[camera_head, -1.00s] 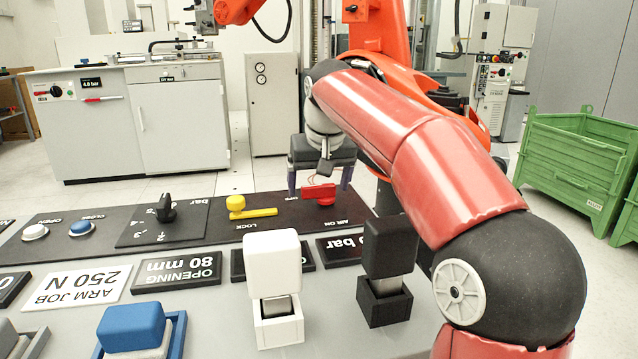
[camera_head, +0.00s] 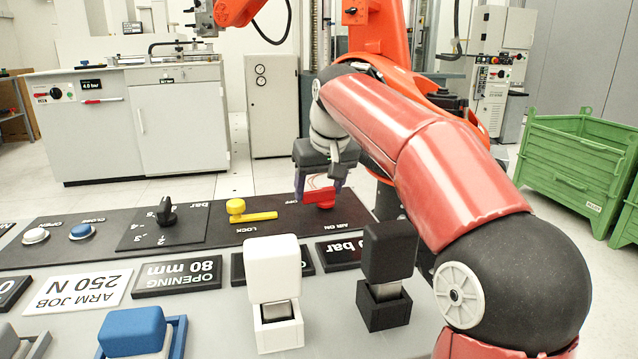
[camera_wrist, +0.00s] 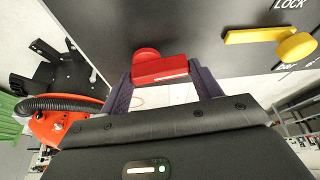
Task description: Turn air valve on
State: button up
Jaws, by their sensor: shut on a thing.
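The red air valve handle (camera_head: 321,197) sits at the right end of the black control panel (camera_head: 290,222), near the "AIR ON" label. My gripper (camera_head: 318,192) is over it with its fingers shut on the handle. In the wrist view the red handle (camera_wrist: 160,70) lies between the two dark fingertips (camera_wrist: 160,82), with its round red hub just beyond. The label ends near the handle are partly hidden by my gripper.
A yellow lock lever (camera_head: 245,212) is left of the red handle, also in the wrist view (camera_wrist: 270,42). A black knob (camera_head: 166,212) and blue and white buttons are further left. White (camera_head: 272,270) and black (camera_head: 388,255) blocks stand in front.

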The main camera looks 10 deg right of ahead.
jog(key=n+p, duration=0.1)
jog(key=n, duration=0.1)
jog(key=n+y, duration=0.1)
jog(key=n, duration=0.1)
jog(key=shift+s+d+r+g+y+p, duration=0.2)
jog(key=shift+g+y+p, duration=0.1)
jog(key=shift+p, duration=0.1)
jog(key=n+p, duration=0.1)
jog(key=n+y, duration=0.1)
jog(key=n, duration=0.1)
jog(key=n+g+p, duration=0.1)
jog(key=n, duration=0.1)
jog(key=shift+s+d+p, duration=0.15)
jog(key=shift+d+p, duration=0.15)
jog(key=n, duration=0.1)
jog(key=n+g+p, duration=0.1)
jog(key=n+y+p, duration=0.1)
jog(key=shift+d+n, duration=0.25)
jog(key=shift+n, duration=0.05)
jog(key=shift+d+f+n+g+p, duration=0.15)
jog(key=shift+n+g+p, duration=0.35)
jog(key=shift+n, duration=0.4)
jog(key=shift+d+n+g+p, duration=0.1)
jog(key=shift+n+g+p, duration=0.35)
jog(key=shift+n, duration=0.45)
jog(key=o, duration=1)
jog(key=shift+v, duration=3.9)
jog(key=shift+d+f, duration=0.1)
